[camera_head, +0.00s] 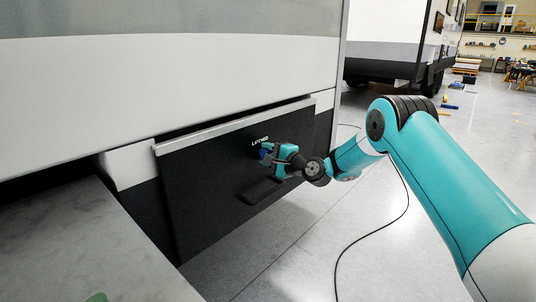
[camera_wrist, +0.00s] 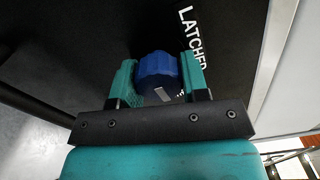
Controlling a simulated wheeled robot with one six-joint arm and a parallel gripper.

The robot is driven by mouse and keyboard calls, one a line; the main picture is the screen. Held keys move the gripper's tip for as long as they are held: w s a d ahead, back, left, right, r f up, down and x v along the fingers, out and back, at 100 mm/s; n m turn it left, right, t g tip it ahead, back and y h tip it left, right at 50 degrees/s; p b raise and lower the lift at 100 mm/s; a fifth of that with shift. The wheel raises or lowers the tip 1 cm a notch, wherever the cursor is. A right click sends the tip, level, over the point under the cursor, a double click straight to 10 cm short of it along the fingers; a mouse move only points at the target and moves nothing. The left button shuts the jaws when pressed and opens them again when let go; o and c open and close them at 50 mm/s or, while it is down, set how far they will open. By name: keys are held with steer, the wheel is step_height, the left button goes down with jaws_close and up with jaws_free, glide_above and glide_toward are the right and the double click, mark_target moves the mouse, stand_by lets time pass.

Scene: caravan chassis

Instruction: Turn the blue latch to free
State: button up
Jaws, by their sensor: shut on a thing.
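The blue latch (camera_wrist: 157,68) is a ribbed round knob on a dark panel (camera_head: 215,190) on the side of the caravan. In the wrist view it sits between the two teal fingers of my gripper (camera_wrist: 160,80), which is shut on it. A white mark shows on the knob's near side. White lettering reading "LATCHED" (camera_wrist: 190,35) is printed beside the knob, and part of another white label is mostly hidden by the right finger. In the head view the knob (camera_head: 264,152) is a small blue patch at my gripper (camera_head: 268,153).
A dark recessed handle (camera_head: 264,190) lies below the latch on the panel. A grey stone-like top (camera_head: 80,245) fills the lower left. A dark cable (camera_head: 350,245) lies on the open floor below my arm. Another caravan (camera_head: 390,40) stands behind.

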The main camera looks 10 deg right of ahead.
steer(key=shift+d, duration=0.15)
steer(key=o, duration=0.9)
steer(key=b+v, duration=0.3)
steer(key=v, duration=1.4)
steer(key=shift+s+d+b, duration=0.1)
steer(key=shift+s+b, duration=0.05)
steer(key=shift+b, duration=0.15)
